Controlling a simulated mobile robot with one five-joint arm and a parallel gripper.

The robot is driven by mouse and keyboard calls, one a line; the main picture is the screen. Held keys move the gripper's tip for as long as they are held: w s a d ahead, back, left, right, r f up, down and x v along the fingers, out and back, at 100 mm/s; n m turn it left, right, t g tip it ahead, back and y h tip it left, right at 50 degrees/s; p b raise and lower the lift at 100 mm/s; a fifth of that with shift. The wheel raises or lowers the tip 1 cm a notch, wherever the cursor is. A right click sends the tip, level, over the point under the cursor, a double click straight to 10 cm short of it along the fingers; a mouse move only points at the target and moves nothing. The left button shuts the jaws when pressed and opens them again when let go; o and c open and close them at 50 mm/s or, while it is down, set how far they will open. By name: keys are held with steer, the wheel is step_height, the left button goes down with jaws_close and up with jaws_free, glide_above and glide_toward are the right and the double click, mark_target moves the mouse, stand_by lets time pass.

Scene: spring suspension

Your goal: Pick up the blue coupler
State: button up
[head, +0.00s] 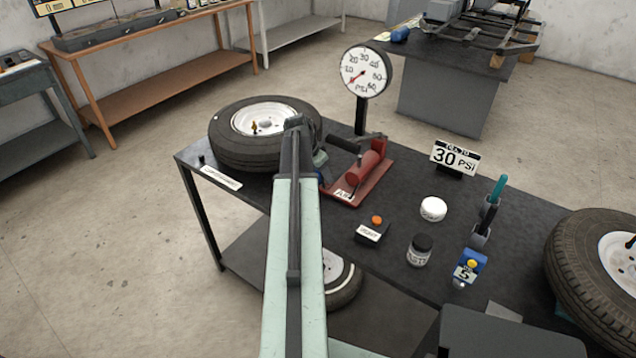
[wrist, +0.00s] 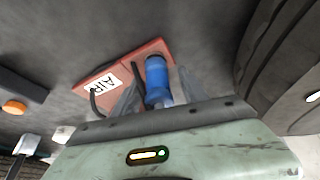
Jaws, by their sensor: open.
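The blue coupler (wrist: 158,80) shows in the wrist view as a short blue cylinder with a paler lower end. My gripper (wrist: 159,75) is open, with one grey finger on each side of the coupler in that view. I cannot tell whether the fingers touch it or how deep it sits between them. In the head view my arm reaches to the left end of the black bench, and my gripper (head: 320,158) is partly hidden behind it. The coupler is mostly hidden there.
A tire (head: 235,150) lies left of my gripper. The red pump (head: 367,168) and the pressure gauge (head: 366,70) stand right and behind. A white round lid (head: 433,209), a jar (head: 420,250) and an orange button (head: 376,220) are farther right on the bench (head: 400,207).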

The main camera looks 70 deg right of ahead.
steer(key=shift+r, duration=0.1)
jaws_close()
